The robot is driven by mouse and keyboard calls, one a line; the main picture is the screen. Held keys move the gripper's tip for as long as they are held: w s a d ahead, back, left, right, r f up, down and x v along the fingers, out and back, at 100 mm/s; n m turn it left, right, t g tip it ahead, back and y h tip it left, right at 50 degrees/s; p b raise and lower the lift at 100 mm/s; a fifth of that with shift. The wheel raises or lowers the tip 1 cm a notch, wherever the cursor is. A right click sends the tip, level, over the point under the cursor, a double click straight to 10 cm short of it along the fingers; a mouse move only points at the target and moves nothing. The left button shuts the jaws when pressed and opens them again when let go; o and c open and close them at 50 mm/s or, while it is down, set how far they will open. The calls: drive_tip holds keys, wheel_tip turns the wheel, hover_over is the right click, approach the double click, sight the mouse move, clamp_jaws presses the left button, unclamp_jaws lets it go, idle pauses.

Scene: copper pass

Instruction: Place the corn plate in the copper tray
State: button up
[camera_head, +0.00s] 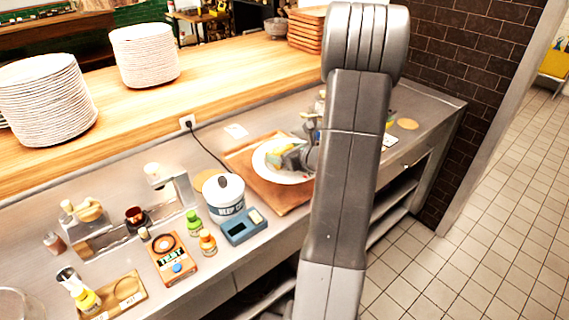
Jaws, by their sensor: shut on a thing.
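The copper tray (245,160) lies on the steel counter, left of my arm. The white corn plate (268,172) is over the tray and within its outline, with a yellow and green item on it. I cannot tell whether the plate touches the tray or is held just above it. My gripper (297,157) reaches in from the right and is shut on the corn plate. My arm hides the plate's right side and part of the tray; the exact grip is too small to make out.
A white pot (224,192) stands by a blue scale (244,226), left of the tray. An orange device (173,258) and small bottles are farther left. Plate stacks (143,55) stand on the wooden shelf (215,85) behind. A black cable (208,148) runs toward the tray.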

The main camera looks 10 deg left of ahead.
drive_tip(key=shift+f, duration=2.1)
drive_tip(key=shift+f, duration=0.1)
drive_tip(key=o, duration=1.4)
drive_tip(key=b+v, duration=0.1)
drive_tip(key=v, duration=1.1)
drive_tip(key=shift+s, duration=0.1)
